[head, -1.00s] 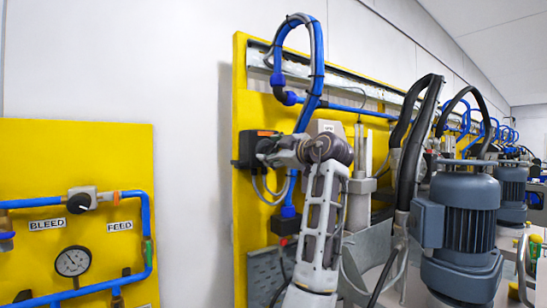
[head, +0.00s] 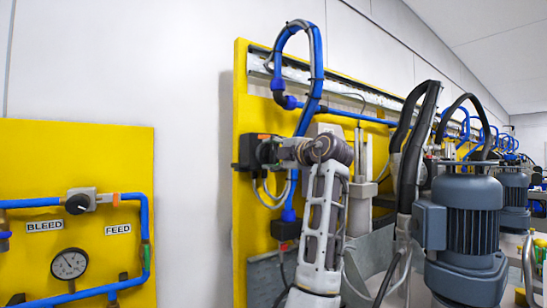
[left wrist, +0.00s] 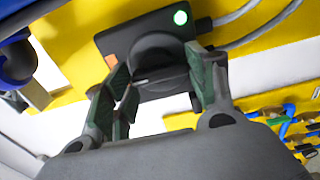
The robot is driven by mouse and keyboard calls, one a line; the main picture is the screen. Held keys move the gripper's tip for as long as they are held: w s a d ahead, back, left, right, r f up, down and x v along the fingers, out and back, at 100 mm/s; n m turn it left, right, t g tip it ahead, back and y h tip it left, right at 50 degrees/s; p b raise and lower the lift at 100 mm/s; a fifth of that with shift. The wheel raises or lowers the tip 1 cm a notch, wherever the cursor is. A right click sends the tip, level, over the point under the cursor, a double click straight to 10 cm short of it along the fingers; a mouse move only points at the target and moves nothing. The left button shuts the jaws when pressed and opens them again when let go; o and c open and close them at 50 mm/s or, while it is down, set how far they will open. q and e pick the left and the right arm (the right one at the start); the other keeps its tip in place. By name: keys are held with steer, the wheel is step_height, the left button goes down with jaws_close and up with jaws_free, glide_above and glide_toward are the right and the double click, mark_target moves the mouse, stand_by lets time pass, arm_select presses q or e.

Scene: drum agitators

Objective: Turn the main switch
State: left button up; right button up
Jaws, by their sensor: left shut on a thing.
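The main switch is a black box (head: 246,151) on the left edge of the large yellow panel. In the left wrist view the switch box (left wrist: 140,40) is close up, with a round dark knob (left wrist: 156,52), a lit green lamp and a small orange patch. My left gripper (head: 268,152) reaches the front of the switch. In the left wrist view the gripper (left wrist: 160,80) has its two green-padded fingers on either side of the knob, shut on it. In the head view my wrist partly hides the knob. My right gripper is not in view.
The yellow panel (head: 242,200) carries blue hoses (head: 317,65) and cables beside the switch. Grey motors (head: 467,225) stand to the right. A smaller yellow panel (head: 120,165) with a gauge (head: 69,263) is at left. Bare wall lies between the panels.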

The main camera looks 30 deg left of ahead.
arm_select(q)
steer(key=shift+f+n, duration=0.1)
steer(key=shift+n, duration=0.2)
steer(key=o, duration=1)
steer(key=shift+d, duration=0.1)
steer(key=shift+v, duration=6)
